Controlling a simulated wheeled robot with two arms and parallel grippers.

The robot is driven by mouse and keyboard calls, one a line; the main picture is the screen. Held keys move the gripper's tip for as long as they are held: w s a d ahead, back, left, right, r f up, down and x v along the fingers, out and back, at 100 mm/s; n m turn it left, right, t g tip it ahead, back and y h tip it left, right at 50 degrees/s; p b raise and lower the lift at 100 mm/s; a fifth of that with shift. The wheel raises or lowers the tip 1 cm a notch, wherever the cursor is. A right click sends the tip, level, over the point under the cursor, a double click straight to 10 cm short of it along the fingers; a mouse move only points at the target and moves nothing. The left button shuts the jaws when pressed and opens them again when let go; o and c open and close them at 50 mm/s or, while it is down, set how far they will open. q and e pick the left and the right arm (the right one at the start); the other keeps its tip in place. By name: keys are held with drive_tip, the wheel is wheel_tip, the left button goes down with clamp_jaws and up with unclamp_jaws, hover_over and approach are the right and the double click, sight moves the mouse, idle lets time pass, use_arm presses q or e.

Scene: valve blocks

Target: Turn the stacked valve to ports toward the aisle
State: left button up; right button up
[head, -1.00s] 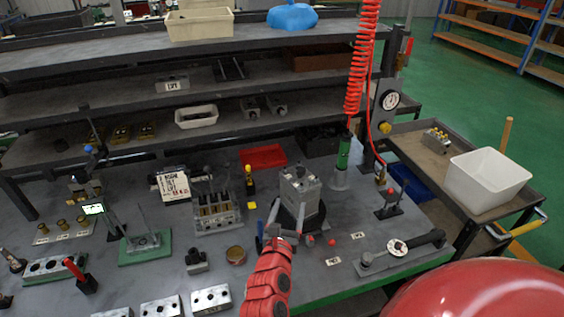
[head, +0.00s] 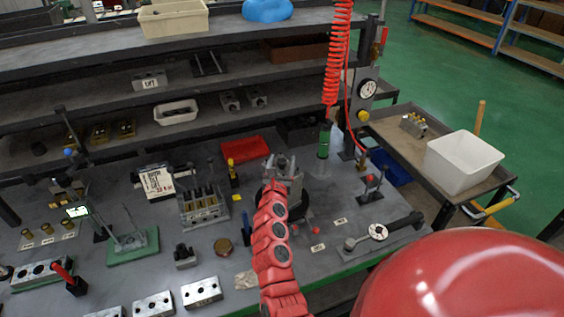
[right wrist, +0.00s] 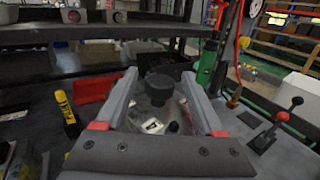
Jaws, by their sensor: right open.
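The stacked valve (head: 294,186) is a grey metal block standing on a dark round base at the middle right of the bench. My right arm hides much of its front. In the right wrist view the valve's top (right wrist: 158,112) carries a black round knob (right wrist: 159,88) and a small white mark. My right gripper (head: 281,164) is open at the valve's top. In the right wrist view its two fingers (right wrist: 166,106) stand on either side of the knob and block; whether they touch is not clear. My left gripper is not in view.
A green cylinder (head: 323,146) and a red-knobbed lever (head: 371,187) stand to the right. A valve block with several spools (head: 203,207) stands left.

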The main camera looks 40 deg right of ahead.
drive_tip(key=shift+c, duration=0.2)
clamp_jaws()
idle(1.3)
